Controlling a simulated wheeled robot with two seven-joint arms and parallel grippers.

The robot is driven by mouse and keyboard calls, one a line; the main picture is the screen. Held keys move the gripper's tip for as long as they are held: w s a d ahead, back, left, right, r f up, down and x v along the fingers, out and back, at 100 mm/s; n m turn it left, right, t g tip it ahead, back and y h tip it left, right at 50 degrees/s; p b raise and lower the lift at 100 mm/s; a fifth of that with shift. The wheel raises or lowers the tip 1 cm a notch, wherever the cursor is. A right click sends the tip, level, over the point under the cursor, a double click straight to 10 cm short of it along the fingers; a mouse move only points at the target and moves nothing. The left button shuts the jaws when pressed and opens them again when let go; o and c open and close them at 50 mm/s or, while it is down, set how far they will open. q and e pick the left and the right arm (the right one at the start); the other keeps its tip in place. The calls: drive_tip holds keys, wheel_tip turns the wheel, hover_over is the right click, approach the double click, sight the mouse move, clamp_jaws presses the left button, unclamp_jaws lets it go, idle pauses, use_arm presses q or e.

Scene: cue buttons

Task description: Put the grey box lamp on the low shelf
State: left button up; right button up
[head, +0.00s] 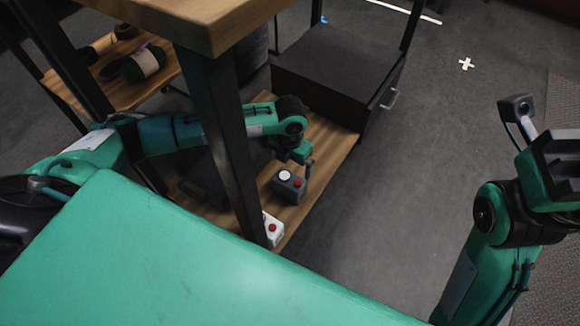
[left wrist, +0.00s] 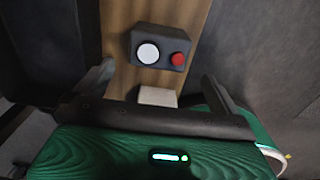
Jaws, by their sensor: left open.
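The grey box lamp (head: 289,187) is a small dark box with a round white disc and a red button on top. It sits on the low wooden shelf (head: 328,150) under the table. The left wrist view shows the box (left wrist: 160,63) just beyond the fingertips, roughly centred between them. My left gripper (head: 302,163) is open and empty, just above and behind the box; the head view partly hides its fingers. My right gripper (head: 560,165) is at the right edge, away from the shelf, and its fingers are not clear.
A white box with a red button (head: 272,229) is nearer me, partly behind the table leg (head: 228,140); it also shows in the left wrist view (left wrist: 157,96). A black drawer cabinet (head: 335,75) stands on the shelf's far end. Clear floor lies to the right.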

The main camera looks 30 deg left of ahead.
use_arm(q)
drive_tip(key=shift+r+p, duration=0.55)
drive_tip(key=shift+r, duration=1.2)
